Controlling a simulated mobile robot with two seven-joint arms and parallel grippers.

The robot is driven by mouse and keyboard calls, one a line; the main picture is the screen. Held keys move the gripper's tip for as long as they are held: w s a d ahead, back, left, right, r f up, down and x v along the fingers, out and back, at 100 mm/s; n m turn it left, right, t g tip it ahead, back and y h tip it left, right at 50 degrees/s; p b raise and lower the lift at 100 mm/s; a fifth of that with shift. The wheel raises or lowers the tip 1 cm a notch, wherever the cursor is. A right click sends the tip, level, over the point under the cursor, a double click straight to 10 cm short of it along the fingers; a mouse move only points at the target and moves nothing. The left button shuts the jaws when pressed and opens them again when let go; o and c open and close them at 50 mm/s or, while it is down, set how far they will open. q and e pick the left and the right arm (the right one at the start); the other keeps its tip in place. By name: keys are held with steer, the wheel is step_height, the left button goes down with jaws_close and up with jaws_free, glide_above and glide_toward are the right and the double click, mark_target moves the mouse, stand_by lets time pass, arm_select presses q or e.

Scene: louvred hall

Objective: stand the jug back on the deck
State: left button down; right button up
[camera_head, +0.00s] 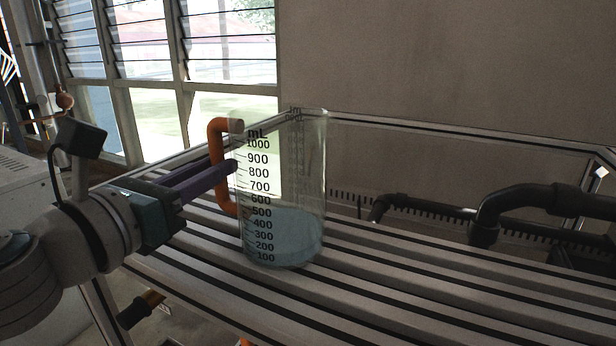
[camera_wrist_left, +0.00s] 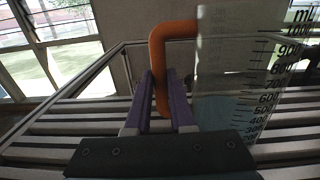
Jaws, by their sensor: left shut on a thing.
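The jug (camera_head: 290,185) is a clear measuring jug with black mL marks, an orange handle (camera_head: 217,137) and pale blue liquid low inside. It looks about upright over the slatted deck (camera_head: 400,285). I cannot tell whether its base touches the slats. My left gripper (camera_head: 230,170) comes in from the left and is shut on the handle. In the left wrist view the purple fingers (camera_wrist_left: 160,85) are on either side of the orange handle (camera_wrist_left: 157,50), with the jug (camera_wrist_left: 235,70) to the right. My right gripper is not in view.
Black pipes (camera_head: 485,215) run along the deck's right side. A metal rail frames the back edge, before a plain wall (camera_head: 430,60). Louvred windows (camera_head: 140,45) stand at the back left. The slats in front of and right of the jug are bare.

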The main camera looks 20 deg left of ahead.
arm_select(q)
steer(key=c, duration=0.8)
jaws_free()
steer(key=shift+r, duration=0.1)
